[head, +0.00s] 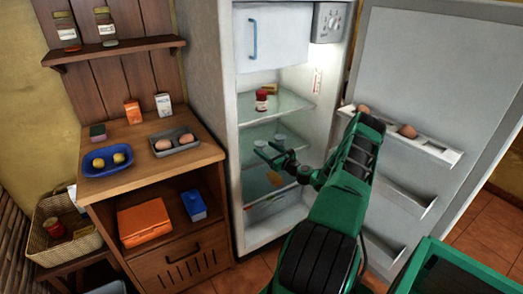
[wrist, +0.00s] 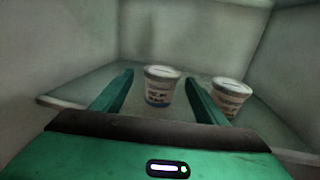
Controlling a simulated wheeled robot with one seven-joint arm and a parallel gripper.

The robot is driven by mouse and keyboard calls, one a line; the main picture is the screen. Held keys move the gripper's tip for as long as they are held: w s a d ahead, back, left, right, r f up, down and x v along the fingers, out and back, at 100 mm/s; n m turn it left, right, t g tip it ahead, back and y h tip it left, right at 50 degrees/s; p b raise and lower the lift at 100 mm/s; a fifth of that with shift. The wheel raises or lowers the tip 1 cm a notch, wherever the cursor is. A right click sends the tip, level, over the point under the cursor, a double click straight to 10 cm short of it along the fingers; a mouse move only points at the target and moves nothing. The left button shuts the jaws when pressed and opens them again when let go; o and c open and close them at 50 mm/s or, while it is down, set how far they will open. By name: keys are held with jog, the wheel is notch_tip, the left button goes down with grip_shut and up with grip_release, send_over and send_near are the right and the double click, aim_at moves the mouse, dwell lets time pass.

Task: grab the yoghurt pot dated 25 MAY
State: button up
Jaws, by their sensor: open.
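Two white yoghurt pots with dark print stand on a fridge shelf in the wrist view. One pot (wrist: 162,88) stands between the fingers of my gripper (wrist: 158,78), toward their tips. The other pot (wrist: 231,97) stands to the right, just outside the right finger. The print on both is too blurred for me to read a date. My gripper is open and not closed on either pot. In the head view my gripper (head: 276,158) reaches into the open fridge at the middle shelf, by the two small pale pots.
The fridge door (head: 432,75) stands open at right, with eggs in its rack. A red-and-white jar (head: 262,100) is on the shelf above. The fridge walls and shelf edge bound my gripper. A wooden cabinet (head: 150,142) stands at left.

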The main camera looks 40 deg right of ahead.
aim_at(265, 147)
jog(key=shift+w+d+r, duration=0.1)
jog(key=shift+w+d, duration=0.1)
jog(key=shift+w, duration=0.9)
jog(key=shift+w+d, duration=0.15)
jog(key=shift+w, duration=0.9)
jog(key=c, duration=1.1)
